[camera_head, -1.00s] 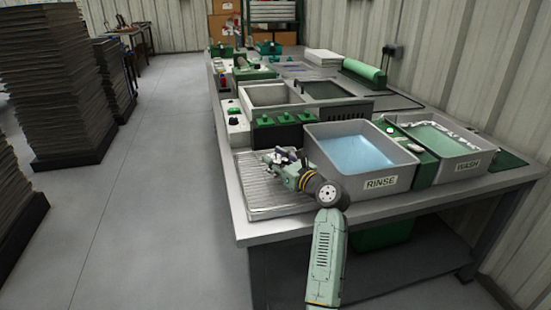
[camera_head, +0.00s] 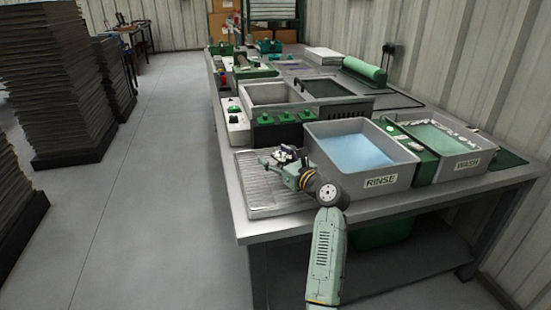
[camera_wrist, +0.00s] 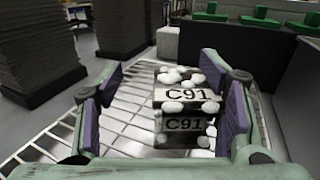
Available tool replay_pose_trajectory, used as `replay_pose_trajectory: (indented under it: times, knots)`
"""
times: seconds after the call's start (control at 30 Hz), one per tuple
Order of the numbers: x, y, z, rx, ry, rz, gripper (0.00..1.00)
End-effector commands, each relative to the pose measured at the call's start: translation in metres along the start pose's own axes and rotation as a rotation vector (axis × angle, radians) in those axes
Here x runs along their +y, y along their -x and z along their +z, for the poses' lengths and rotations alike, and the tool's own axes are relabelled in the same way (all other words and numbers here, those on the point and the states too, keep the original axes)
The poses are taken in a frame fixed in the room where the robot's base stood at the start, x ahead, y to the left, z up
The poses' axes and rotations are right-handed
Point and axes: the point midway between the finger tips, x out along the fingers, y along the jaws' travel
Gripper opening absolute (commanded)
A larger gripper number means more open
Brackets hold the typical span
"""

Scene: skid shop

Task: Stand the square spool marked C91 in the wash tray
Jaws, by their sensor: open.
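The square spool marked C91 (camera_wrist: 187,108) stands on the wire drain rack (camera_wrist: 45,150). It has dark faces with pale C91 labels and white foam-like lumps on it. My gripper (camera_wrist: 168,100) is open in the wrist view, with one purple-padded finger on each side of the spool. The right finger looks close to it and a gap shows on the left; I cannot tell whether either touches. In the head view my gripper (camera_head: 275,161) is low over the rack. The wash tray (camera_head: 468,165), labelled WASH, holds green liquid with white foam along its far edge.
The rinse tray (camera_head: 380,181), with blue liquid, stands between the rack and the wash tray. A green strip (camera_head: 424,165) separates the two trays. Green-topped dark boxes (camera_head: 285,130) stand behind the rack.

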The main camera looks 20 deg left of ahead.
Motion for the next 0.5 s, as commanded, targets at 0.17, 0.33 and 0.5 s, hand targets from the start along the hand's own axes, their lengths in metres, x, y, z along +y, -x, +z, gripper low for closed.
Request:
replay_pose_trajectory:
  times: [0.17, 0.33, 0.5]
  knots:
    - [-0.001, 0.002, 0.004, -0.002, 0.001, -0.001, 0.61]
    - [-0.002, 0.031, 0.003, -0.003, 0.001, -0.005, 0.61]
    - [-0.001, 0.069, 0.003, -0.002, 0.001, -0.005, 0.61]
